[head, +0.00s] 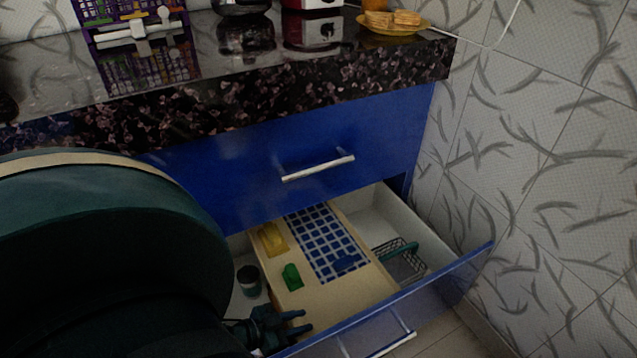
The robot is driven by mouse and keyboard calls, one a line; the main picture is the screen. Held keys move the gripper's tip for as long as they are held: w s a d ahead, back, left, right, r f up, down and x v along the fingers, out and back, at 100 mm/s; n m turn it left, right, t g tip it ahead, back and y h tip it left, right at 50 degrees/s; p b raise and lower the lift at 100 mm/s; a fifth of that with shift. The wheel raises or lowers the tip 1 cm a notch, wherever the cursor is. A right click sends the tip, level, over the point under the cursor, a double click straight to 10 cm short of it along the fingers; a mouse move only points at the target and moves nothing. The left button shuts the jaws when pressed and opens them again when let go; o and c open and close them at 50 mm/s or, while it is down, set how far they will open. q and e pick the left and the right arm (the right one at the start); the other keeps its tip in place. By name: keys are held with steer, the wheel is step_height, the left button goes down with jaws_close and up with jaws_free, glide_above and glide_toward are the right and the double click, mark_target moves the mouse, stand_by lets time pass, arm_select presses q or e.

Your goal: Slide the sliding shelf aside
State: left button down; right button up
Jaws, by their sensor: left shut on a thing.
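The sliding shelf (345,298) is a pale wooden tray inside the open lower drawer (455,277). It lies across the middle of the drawer, with drawer space showing on both sides. My left gripper (301,322) is at the shelf's front left edge, just inside the drawer front. It is shut on the shelf, though the exact contact is hard to see. My dark arm hides the left part of the drawer. My right gripper is not in view.
On the shelf are a blue-checked cloth (325,243), a yellow item (273,238) and a green item (292,277). A dark-lidded jar (248,281) stands left of the shelf; a wire basket (408,265) is on the right. A closed drawer (300,150) and dark countertop (250,70) overhang.

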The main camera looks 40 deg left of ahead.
arm_select(q)
steer(key=shift+s+a, duration=0.2)
steer(key=shift+s, duration=0.35)
steer(key=shift+s+a, duration=0.2)
steer(key=shift+s, duration=0.3)
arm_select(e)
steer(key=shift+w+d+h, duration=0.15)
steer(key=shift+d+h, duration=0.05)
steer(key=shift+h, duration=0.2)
arm_select(q)
steer(key=c, duration=1.1)
jaws_free()
steer(key=shift+c, duration=0.2)
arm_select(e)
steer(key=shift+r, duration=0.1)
arm_select(q)
step_height(320, 180, up, 10)
steer(key=p, duration=0.6)
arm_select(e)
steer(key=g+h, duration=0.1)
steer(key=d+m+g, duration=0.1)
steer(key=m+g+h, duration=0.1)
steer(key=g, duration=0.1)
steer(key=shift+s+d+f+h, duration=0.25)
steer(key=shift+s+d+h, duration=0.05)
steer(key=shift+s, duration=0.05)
arm_select(q)
steer(key=shift+w, duration=0.1)
